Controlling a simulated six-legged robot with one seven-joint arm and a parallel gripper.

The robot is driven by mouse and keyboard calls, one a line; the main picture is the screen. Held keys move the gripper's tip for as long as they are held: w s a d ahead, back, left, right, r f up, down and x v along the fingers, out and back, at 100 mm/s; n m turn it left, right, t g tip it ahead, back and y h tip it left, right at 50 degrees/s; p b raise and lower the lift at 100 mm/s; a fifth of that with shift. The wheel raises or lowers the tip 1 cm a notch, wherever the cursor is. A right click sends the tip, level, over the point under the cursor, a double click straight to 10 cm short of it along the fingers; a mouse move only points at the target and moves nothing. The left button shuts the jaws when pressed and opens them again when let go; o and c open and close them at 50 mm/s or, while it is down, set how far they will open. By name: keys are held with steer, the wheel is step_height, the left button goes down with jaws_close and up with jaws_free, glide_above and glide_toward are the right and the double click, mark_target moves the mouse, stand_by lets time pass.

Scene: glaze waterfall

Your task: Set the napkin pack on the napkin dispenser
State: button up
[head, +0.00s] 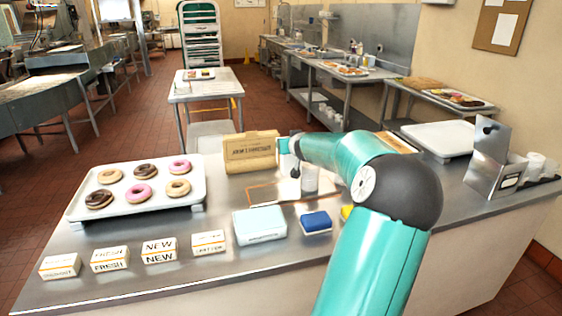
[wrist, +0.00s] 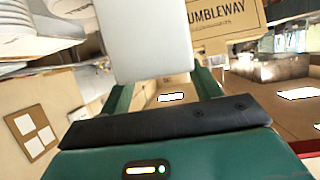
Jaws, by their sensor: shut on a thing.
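My gripper (wrist: 163,85) is shut on a plain pale grey-white block, which I take to be the napkin pack (wrist: 145,40); it sits between the two green fingers in the wrist view. In the head view my gripper (head: 293,165) is over the middle of the counter, in front of a cardboard box, partly hidden by my arm. A whitish piece just beside it may be the pack, but I cannot tell. A shiny metal holder with a tall slanted plate, likely the napkin dispenser (head: 484,172), stands at the counter's right, apart from my gripper.
The cardboard box (head: 250,153) stands behind my gripper. A donut tray (head: 190,200) is at left, with several label cards in front. A light-blue pack (head: 260,226) and blue sponge (head: 316,222) lie at the front. A white tray (head: 440,138) and cups (head: 536,162) are at right.

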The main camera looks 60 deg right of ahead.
mark_target(287, 163)
steer(key=w+d+f, duration=0.1)
steer(key=w+f, duration=0.1)
steer(key=w+d+f, duration=0.1)
steer(key=w+f, duration=0.1)
steer(key=w+d+f, duration=0.1)
steer(key=w+f, duration=0.1)
steer(key=shift+d+f, duration=0.35)
steer(key=shift+d, duration=0.05)
steer(key=shift+f, duration=1.5)
steer(key=shift+f, duration=0.1)
steer(key=o, duration=1.6)
steer(key=v, duration=1.2)
